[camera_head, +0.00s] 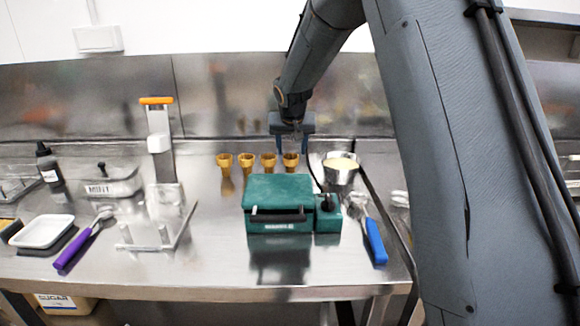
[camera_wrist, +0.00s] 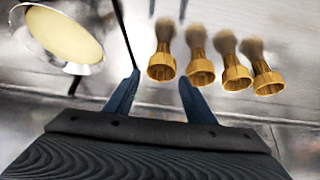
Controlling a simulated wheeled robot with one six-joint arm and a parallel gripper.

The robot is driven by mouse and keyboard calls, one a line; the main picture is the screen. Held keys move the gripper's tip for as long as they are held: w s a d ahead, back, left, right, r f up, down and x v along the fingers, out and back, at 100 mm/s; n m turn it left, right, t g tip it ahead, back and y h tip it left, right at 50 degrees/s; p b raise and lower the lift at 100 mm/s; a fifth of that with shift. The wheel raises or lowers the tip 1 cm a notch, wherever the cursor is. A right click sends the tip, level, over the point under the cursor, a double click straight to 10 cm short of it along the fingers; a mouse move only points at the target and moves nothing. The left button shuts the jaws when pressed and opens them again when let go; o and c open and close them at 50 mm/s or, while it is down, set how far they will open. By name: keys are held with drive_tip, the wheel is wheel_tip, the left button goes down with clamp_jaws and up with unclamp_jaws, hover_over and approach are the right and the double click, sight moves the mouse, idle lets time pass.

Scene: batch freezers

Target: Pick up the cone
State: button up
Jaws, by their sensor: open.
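Several golden-brown cones stand in a row on the steel counter behind the green box. The cone at the right end of the row (camera_head: 290,160) is closest to my gripper (camera_head: 291,146), which hangs just above it. In the wrist view, that cone (camera_wrist: 161,66) shows ahead of my gripper (camera_wrist: 159,84), roughly in line with the gap between the two blue fingers. The other cones (camera_wrist: 200,70) lie to the right of it in that view. My gripper is open and empty. Whether a finger touches the cone cannot be told.
A metal bowl with yellow content (camera_head: 341,169) stands right of the cones; it also shows in the wrist view (camera_wrist: 64,38). The green box (camera_head: 279,190) stands in front. A blue-handled scoop (camera_head: 374,240) lies at right, an acrylic stand (camera_head: 160,235) at left.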

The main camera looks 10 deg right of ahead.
sight(291, 157)
drive_tip(key=shift+p+x, duration=1.1)
drive_tip(key=shift+x, duration=1.8)
drive_tip(key=shift+s+a, duration=0.1)
drive_tip(key=c, duration=0.8)
